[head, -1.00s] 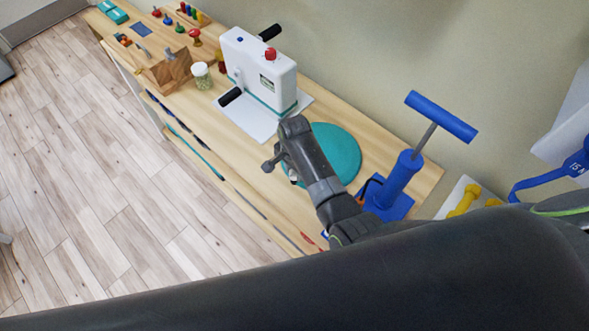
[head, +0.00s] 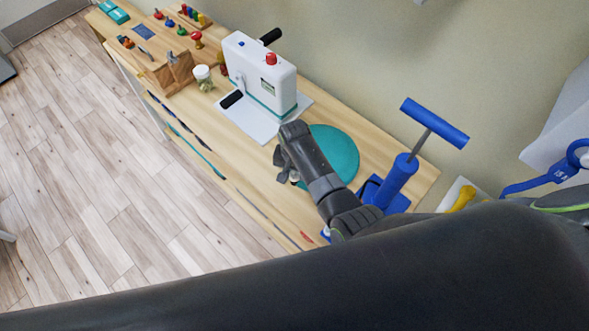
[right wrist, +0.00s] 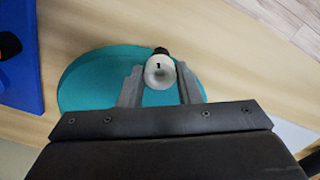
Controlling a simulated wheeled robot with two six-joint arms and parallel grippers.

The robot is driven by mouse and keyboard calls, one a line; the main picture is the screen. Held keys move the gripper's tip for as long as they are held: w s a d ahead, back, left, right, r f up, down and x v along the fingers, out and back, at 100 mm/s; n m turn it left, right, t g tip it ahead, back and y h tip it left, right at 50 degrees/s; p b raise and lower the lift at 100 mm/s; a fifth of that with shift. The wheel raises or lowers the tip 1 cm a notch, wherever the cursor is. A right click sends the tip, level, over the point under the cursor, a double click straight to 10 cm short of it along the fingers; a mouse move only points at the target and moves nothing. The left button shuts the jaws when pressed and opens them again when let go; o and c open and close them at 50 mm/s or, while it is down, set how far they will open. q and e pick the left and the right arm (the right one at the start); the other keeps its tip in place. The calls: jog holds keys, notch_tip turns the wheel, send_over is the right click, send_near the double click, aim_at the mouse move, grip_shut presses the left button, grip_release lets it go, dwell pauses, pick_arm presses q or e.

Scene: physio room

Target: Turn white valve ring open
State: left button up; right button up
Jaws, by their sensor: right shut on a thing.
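The white valve ring (right wrist: 151,76) shows in the right wrist view as a small round white piece with a dark slot in its middle. A short black part sticks out just beyond it, above the teal round cushion (right wrist: 90,77). My right gripper (right wrist: 160,75) has one finger on each side of the ring and is shut on it. My left gripper is not in view.
A blue hand pump (head: 400,178) with a T-handle stands right of the cushion. A white machine (head: 262,75) with black handles stands behind my gripper. A jar (head: 203,78) and a wooden block (head: 173,75) are further left. The bench front edge is close to my gripper.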

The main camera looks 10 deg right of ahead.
jog(key=shift+n, duration=1.9)
jog(key=o, duration=1)
